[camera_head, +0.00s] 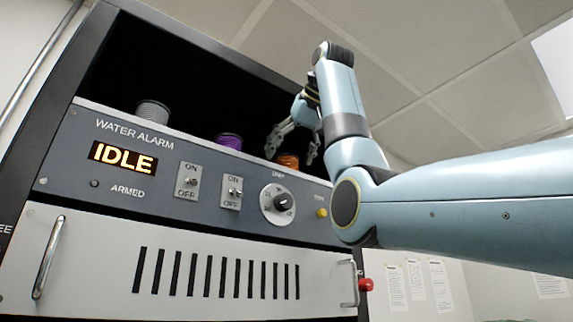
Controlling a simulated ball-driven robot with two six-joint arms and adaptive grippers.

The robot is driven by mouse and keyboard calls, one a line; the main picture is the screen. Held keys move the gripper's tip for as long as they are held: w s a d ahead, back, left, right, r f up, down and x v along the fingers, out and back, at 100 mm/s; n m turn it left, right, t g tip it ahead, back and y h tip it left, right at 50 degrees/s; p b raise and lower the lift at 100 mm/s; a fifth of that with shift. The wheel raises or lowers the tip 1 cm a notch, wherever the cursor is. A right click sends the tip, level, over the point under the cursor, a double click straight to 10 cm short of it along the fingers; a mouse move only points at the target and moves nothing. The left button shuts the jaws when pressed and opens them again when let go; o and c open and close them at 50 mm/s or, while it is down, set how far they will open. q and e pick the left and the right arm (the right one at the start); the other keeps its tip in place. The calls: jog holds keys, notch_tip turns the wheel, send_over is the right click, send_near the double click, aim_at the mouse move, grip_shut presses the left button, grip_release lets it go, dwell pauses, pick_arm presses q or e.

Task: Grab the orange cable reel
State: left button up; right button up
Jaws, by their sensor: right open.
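The orange cable reel (288,160) sits on the right part of the dark shelf, above the panel; its lower part is hidden behind the panel's top edge. My right gripper (292,150) is open, its fingers spread on both sides of the orange reel. I cannot tell whether a finger touches it. My right arm comes in from the right and crosses in front of the cabinet's right side. My left gripper is out of view.
A purple reel (229,141) and a grey reel (153,111) stand on the same shelf to the left. Below is the water alarm panel (75,150) with a display reading IDLE, two switches, a dial (277,203) and a yellow button (321,213). The cabinet frame bounds the shelf.

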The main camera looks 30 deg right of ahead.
aim_at(291, 157)
jog(key=x, duration=0.1)
jog(key=p+x, duration=0.1)
jog(key=x, duration=0.2)
jog(key=shift+d+f, duration=0.15)
jog(key=shift+d, duration=0.1)
jog(key=shift+s+a, duration=0.1)
jog(key=shift+s, duration=0.1)
jog(key=shift+c, duration=0.2)
jog(key=shift+w, duration=0.1)
jog(key=c, duration=0.7)
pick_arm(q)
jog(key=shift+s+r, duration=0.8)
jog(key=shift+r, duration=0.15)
pick_arm(e)
jog(key=c, duration=0.6)
jog(key=shift+o, duration=0.2)
